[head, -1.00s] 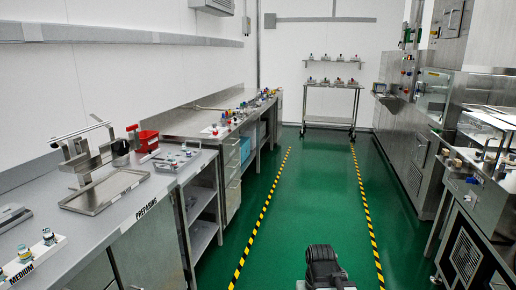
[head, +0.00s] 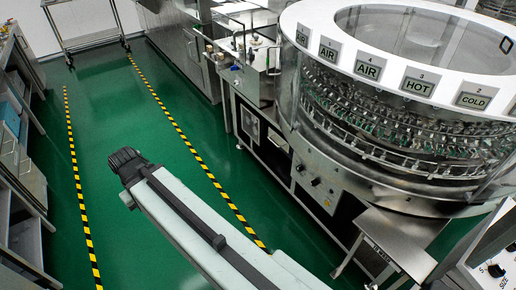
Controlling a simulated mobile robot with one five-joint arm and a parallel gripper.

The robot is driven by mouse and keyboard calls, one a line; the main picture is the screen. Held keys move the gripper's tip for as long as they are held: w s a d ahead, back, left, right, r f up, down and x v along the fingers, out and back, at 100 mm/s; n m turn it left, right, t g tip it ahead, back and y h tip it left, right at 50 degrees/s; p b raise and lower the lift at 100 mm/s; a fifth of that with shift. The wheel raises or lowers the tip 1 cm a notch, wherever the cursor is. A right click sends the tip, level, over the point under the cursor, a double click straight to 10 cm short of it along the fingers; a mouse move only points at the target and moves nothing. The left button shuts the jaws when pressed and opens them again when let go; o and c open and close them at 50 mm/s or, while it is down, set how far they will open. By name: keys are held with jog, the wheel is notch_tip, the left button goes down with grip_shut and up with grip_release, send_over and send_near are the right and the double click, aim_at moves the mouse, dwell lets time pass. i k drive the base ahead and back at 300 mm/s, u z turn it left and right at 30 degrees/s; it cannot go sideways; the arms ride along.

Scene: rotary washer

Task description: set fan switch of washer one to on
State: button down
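A large round rotary washer (head: 300,120) with a white top ring stands at the right. Its ring carries plates reading AIR, HOT and COLD, and clear walls show rows of glassware inside. Below the drum is a metal control panel (head: 335,187) with small dark knobs or switches (head: 316,182). They are too small to read, so I cannot tell which is the fan switch or its setting. I see no number marking washer one. My pale arm reaches up-left from the bottom and ends in a dark ribbed joint, left of the washer and apart from it. No gripper fingers show.
A steel side table (head: 398,238) juts out below the washer. Another panel (head: 490,262) with a black knob stands at bottom right. The green floor (head: 110,115) between the striped lines is clear.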

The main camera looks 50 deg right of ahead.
aim_at(314, 183)
jog(key=z, duration=2.15)
